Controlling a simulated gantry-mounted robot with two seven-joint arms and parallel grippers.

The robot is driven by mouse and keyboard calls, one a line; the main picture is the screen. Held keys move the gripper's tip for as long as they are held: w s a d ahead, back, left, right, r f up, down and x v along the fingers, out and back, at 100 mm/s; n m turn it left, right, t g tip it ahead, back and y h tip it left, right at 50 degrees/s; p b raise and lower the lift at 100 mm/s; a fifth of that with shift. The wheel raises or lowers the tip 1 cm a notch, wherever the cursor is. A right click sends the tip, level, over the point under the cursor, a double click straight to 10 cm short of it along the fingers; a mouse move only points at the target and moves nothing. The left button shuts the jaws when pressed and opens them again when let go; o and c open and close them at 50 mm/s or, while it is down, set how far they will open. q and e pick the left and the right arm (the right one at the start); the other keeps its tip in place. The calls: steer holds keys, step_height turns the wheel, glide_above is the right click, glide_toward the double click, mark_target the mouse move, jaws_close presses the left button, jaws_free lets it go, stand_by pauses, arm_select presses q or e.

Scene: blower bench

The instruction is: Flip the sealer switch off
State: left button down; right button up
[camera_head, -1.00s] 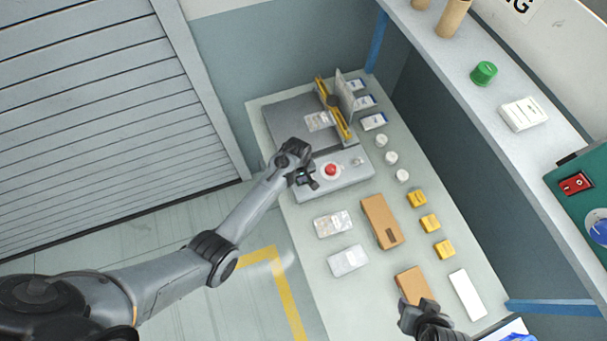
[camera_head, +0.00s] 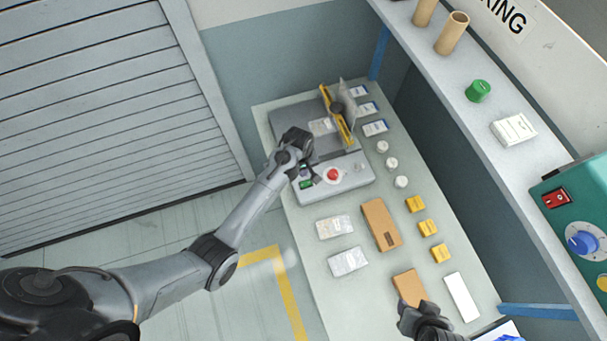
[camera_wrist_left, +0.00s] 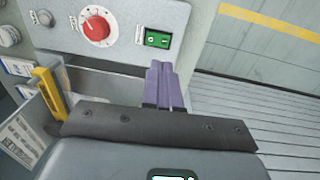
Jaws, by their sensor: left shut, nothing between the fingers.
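The sealer (camera_head: 345,186) stands at the far end of the bench, with a grey control box and a yellow-edged sealing bar. Its green rocker switch (camera_head: 306,184) is at the left end of the box face. In the left wrist view the switch (camera_wrist_left: 157,39) is a green rocker in a dark frame, right of a red knob (camera_wrist_left: 95,27). I cannot tell its position for sure. My left gripper (camera_head: 312,176) is shut and empty. In the wrist view its purple fingertips (camera_wrist_left: 162,68) are just below the switch, apparently apart from it. My right gripper (camera_head: 424,316) is at the lower right, its jaws unclear.
Clear packets (camera_head: 348,261), brown boxes (camera_head: 381,224), yellow blocks (camera_head: 428,228) and white round pieces (camera_head: 391,163) lie on the bench. A shelf (camera_head: 455,92) runs along the right with a green machine (camera_head: 560,225) bearing a red switch.

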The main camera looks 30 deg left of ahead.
arm_select(q)
steer(key=shift+a+r, duration=0.1)
steer(key=shift+r, duration=1.95)
steer(key=b, duration=0.6)
steer(key=shift+w+r+t+h, duration=0.1)
steer(key=shift+t+h, duration=0.2)
